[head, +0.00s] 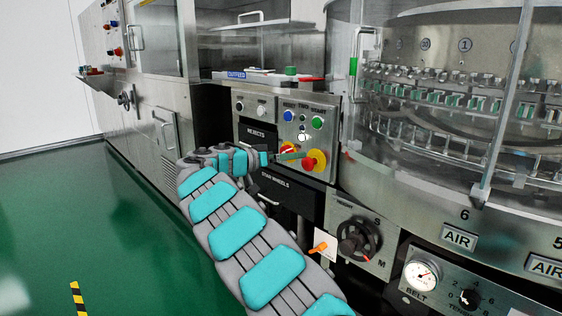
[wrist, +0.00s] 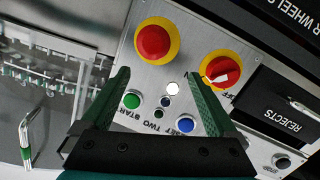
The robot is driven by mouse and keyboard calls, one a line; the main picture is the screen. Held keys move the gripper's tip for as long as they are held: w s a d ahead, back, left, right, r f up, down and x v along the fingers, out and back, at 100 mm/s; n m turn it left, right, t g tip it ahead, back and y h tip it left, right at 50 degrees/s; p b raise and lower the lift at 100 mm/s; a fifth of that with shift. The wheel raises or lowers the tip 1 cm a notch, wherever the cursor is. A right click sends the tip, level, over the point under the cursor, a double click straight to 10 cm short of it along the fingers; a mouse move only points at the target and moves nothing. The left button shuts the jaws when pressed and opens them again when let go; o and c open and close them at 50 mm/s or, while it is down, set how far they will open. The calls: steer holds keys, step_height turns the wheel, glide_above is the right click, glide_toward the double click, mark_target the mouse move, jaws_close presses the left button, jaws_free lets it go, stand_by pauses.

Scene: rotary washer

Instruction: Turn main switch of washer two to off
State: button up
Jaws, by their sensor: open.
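Washer two's control panel (head: 318,125) carries the label TWO, a blue button, a green button and a white button. Its main switch (wrist: 215,64) is a red knob on a yellow disc with a white pointer, in the upper right of the wrist view. Part of an OFF label shows beside it.
A red mushroom button (wrist: 153,41) on a yellow ring sits beside the switch; it also shows in the head view (head: 316,160). A black REJECTS plate (head: 257,133) is to the left. A handwheel (head: 357,238) is below. Green floor (head: 80,230) is clear at left.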

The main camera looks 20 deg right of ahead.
steer(key=w+a+f+m+t+b, duration=0.1)
steer(key=w+a+f+t, duration=0.1)
steer(key=w, duration=0.2)
steer(key=w+a+f+m+t, duration=0.1)
steer(key=w+a+f, duration=0.1)
steer(key=w+a, duration=0.15)
steer(key=x, duration=0.8)
steer(key=shift+w+r+h, duration=0.15)
steer(key=shift+r+h, duration=0.2)
steer(key=shift+h, duration=0.05)
steer(key=shift+d, duration=0.1)
steer(key=c, duration=1.3)
